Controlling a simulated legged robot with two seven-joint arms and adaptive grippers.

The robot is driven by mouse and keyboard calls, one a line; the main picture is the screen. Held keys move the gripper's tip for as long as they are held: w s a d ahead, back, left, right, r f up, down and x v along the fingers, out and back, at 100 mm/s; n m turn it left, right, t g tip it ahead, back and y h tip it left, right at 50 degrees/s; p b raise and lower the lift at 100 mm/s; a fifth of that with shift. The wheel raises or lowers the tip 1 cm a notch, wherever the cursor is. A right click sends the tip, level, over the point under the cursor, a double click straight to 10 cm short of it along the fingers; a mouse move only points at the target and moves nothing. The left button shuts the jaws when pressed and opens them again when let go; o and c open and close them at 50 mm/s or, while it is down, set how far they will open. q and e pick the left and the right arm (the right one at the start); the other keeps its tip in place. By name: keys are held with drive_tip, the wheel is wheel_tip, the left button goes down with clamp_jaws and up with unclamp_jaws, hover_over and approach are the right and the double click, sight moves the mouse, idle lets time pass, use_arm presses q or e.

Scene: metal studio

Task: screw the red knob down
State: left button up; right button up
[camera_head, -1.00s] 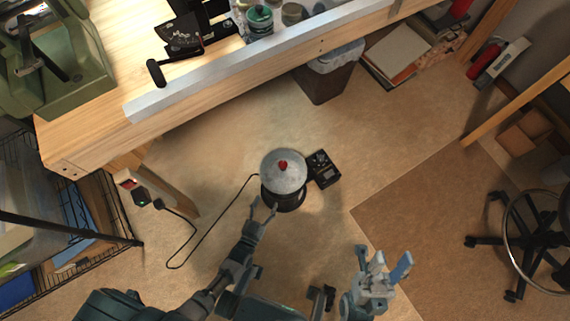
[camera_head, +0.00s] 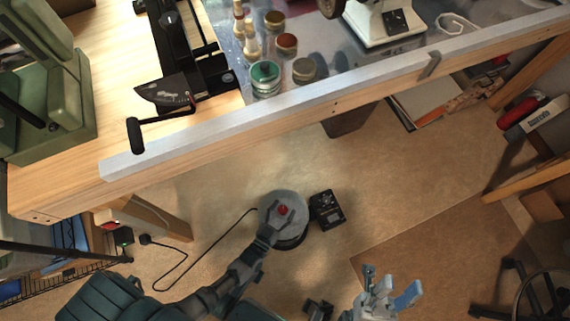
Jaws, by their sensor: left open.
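The red knob (camera_head: 283,210) sits in the middle of the round grey lid (camera_head: 284,197) of a dark cylindrical device standing over the floor. My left gripper (camera_head: 275,222) is over the lid's near edge, with its fingers open and close to the knob's lower left side. Whether a finger touches the knob cannot be told. My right gripper (camera_head: 388,280) is to the lower right, apart from the device, with its fingers spread and nothing between them.
The wooden bench (camera_head: 75,185) with a metal front edge crosses above. A chair (camera_head: 530,295) stands at lower right.

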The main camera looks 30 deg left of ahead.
use_arm(q)
drive_tip(key=shift+a, duration=0.1)
drive_tip(key=c, duration=0.3)
clamp_jaws()
drive_tip(key=m+h, duration=0.1)
drive_tip(key=h, duration=0.1)
drive_tip(key=shift+r+m+h, duration=0.15)
drive_tip(key=shift+m+h, duration=0.15)
drive_tip(key=shift+m, duration=0.1)
drive_tip(key=m+g+h, duration=0.1)
drive_tip(key=m+h, duration=0.1)
drive_tip(key=h, duration=0.1)
drive_tip(key=shift+a+h, duration=0.1)
drive_tip(key=shift+h, duration=0.2)
drive_tip(key=shift+m+g+h, duration=0.3)
drive_tip(key=shift+o, duration=1.5)
unclamp_jaws()
